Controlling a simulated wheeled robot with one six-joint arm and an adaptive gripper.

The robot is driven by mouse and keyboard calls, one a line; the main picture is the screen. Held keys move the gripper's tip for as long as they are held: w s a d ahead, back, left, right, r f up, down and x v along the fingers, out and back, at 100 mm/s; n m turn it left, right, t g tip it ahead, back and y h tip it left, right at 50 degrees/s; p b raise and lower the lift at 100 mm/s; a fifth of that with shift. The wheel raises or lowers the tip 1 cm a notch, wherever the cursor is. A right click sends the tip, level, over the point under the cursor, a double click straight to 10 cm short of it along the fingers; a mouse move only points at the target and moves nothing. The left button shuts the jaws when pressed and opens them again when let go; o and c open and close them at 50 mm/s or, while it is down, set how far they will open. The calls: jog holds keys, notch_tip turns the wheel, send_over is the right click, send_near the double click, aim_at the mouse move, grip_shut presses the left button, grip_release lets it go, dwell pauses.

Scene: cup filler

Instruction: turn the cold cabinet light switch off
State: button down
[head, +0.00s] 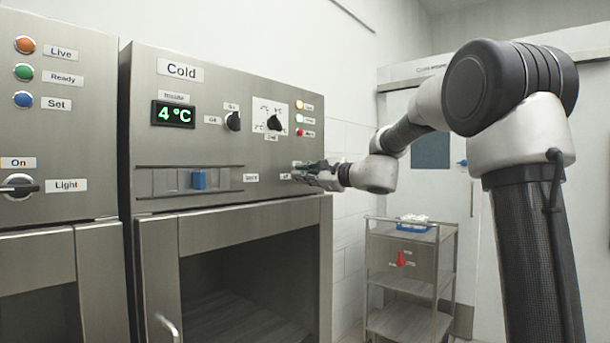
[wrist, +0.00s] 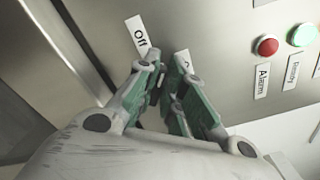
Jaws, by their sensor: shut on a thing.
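The steel cold cabinet (head: 225,65) stands in the middle of the head view, with a "Cold" label and a green 4 °C display (head: 173,114). My gripper (head: 300,172) is at the lower right of its front panel. In the wrist view, my gripper's green-padded fingers (wrist: 170,75) are closed together against the panel. The cold cabinet light switch is hidden between and behind the fingers. An "Off" label (wrist: 140,36) shows just left of the fingertips, and another label (wrist: 183,62) is partly covered by the right finger. How the switch is turned cannot be seen.
A steel cart (head: 408,284) stands behind at right. A red lamp (wrist: 267,46) is near my gripper.

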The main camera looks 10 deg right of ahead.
jog(key=n, duration=0.3)
jog(key=shift+f+n, duration=0.2)
jog(key=shift+n, duration=0.1)
jog(key=shift+s+a+f+n, duration=0.1)
jog(key=shift+n, duration=0.8)
jog(key=shift+f+n, duration=0.1)
jog(key=shift+n, duration=0.8)
jog(key=c, duration=1.5)
grip_release()
jog(key=v, duration=1.2)
